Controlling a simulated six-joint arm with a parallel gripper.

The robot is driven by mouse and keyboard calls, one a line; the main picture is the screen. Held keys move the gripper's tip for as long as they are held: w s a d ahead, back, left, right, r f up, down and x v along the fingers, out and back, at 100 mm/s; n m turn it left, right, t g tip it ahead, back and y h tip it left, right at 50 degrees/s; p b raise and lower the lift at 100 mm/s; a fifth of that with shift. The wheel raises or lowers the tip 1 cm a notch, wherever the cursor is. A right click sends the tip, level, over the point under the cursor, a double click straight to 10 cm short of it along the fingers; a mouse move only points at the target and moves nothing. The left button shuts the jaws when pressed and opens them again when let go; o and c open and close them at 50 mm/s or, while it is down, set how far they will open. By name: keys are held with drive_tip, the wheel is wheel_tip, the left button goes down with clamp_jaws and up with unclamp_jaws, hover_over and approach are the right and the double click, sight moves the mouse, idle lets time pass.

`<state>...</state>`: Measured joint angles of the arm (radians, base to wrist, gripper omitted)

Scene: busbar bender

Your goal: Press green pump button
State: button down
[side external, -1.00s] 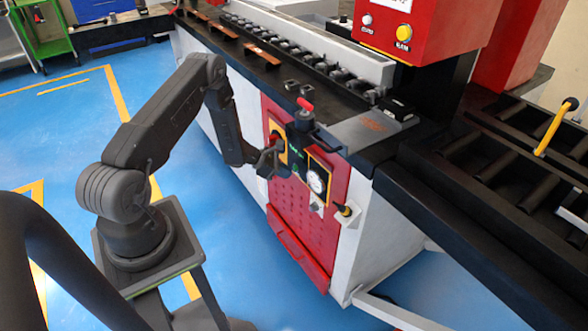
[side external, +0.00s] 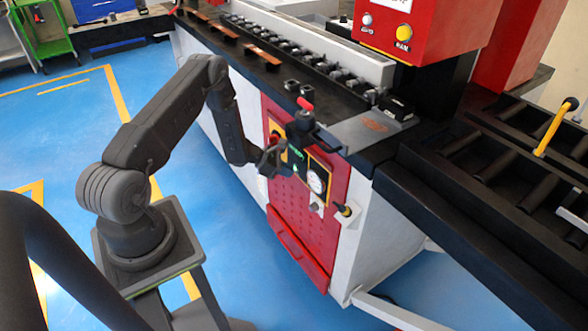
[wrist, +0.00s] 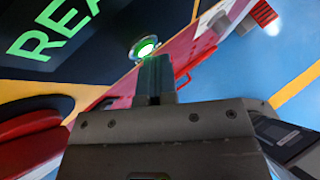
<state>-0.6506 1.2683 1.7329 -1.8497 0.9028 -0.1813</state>
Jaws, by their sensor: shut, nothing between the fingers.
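The green button (wrist: 145,46) is lit, with a silvery ring, at the top middle of the wrist view. My gripper (wrist: 155,65) is shut and empty, its fingertips just below the button in that picture. I cannot tell whether they touch it. In the side view my gripper (side external: 276,153) is at the red front panel (side external: 308,222), by the black display (side external: 297,158) with green lettering. The button is hidden or too small to tell there. In the wrist view the display (wrist: 100,30) shows large green letters starting "REA".
A red rounded part (wrist: 28,140) lies at lower left in the wrist view. In the side view, a round gauge (side external: 317,182) and a yellow-and-black switch (side external: 346,211) sit to the right. The blue floor (side external: 75,125) is open.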

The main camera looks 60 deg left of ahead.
drive_tip(key=shift+s, duration=0.85)
drive_tip(key=shift+s, duration=0.1)
drive_tip(key=s, duration=0.5)
idle(0.3)
drive_tip(key=shift+w, duration=0.1)
idle(0.3)
